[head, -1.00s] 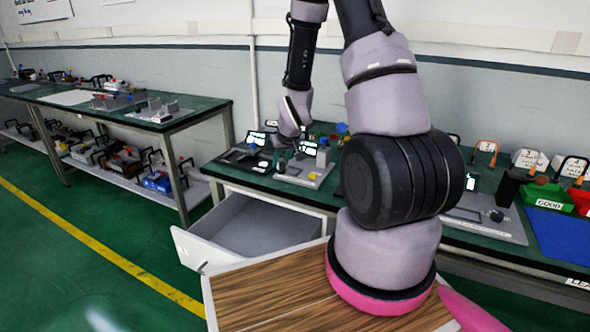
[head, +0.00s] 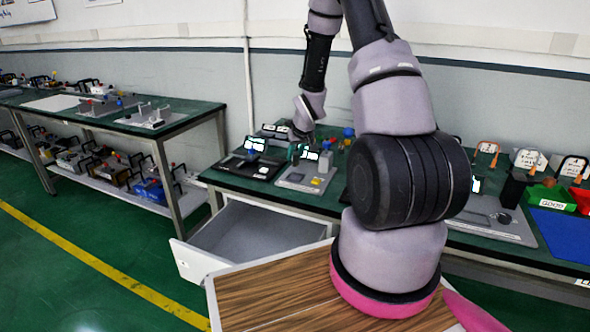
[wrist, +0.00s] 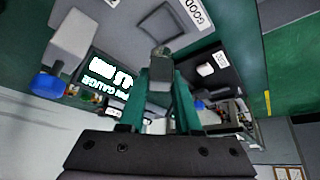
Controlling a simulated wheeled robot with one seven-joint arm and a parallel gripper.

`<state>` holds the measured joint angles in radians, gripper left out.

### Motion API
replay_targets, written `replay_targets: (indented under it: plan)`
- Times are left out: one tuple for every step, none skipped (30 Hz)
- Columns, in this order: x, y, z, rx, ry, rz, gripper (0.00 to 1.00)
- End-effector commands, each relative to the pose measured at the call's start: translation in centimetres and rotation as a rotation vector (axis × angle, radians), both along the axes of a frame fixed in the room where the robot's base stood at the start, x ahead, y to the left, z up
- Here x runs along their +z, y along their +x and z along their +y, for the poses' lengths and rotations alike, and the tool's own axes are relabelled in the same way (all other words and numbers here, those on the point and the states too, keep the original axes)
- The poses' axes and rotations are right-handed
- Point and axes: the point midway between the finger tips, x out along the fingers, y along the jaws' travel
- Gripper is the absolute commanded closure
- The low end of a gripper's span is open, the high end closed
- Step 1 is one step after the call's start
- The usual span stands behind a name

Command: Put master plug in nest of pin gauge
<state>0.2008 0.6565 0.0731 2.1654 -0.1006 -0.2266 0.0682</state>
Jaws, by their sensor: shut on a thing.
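My gripper (wrist: 160,105) has teal fingers shut on the master plug (wrist: 160,60), a small grey metal piece at the fingertips in the wrist view. In the head view my gripper (head: 293,155) is above the back left part of the pin gauge; the plug is too small to make out there. The pin gauge (head: 296,182) is a grey plate with a lit display and a grey block. Its "PIN GAUGE" display (wrist: 105,75) is left of the fingers in the wrist view. The plug looks apart from the plate. I cannot clearly identify the nest.
A black-based device (head: 248,167) with a lit screen stands left of the pin gauge. A blue knob (wrist: 47,86) shows at left in the wrist view. An open drawer (head: 240,240) juts out below the bench. Green and red bins (head: 550,195) stand at the right.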

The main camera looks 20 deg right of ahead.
Motion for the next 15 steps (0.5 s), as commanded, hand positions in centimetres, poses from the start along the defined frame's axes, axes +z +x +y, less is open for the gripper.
replay_targets:
  plan:
    - [-0.5,0.0,0.0,0.0,0.0,0.001,1.0]
    - [-0.7,0.0,0.0,0.0,0.0,0.0,1.0]
    - [-0.9,0.0,0.0,0.0,0.0,0.0,1.0]
    - [-1.1,0.0,0.0,0.0,0.0,-0.001,1.0]
    - [-1.4,0.0,0.0,0.0,0.0,0.0,1.0]
    - [-1.8,0.0,0.0,0.0,0.0,0.001,1.0]
    - [-2.2,0.0,0.0,0.0,0.0,0.002,1.0]
    - [-2.7,0.0,0.0,0.0,0.0,0.002,1.0]
    - [-3.4,-0.1,0.1,0.0,0.001,0.002,1.0]
    - [-3.8,0.0,0.1,0.001,0.0,0.003,1.0]
    - [-4.3,0.0,0.1,0.001,0.0,0.002,1.0]
    - [-4.7,0.0,0.1,0.002,0.0,0.001,1.0]
    - [-4.9,0.0,0.0,0.001,0.0,0.0,1.0]
    - [-5.0,0.0,0.0,0.001,0.0,-0.001,1.0]
    - [-5.0,0.1,0.0,0.001,-0.001,-0.002,1.0]
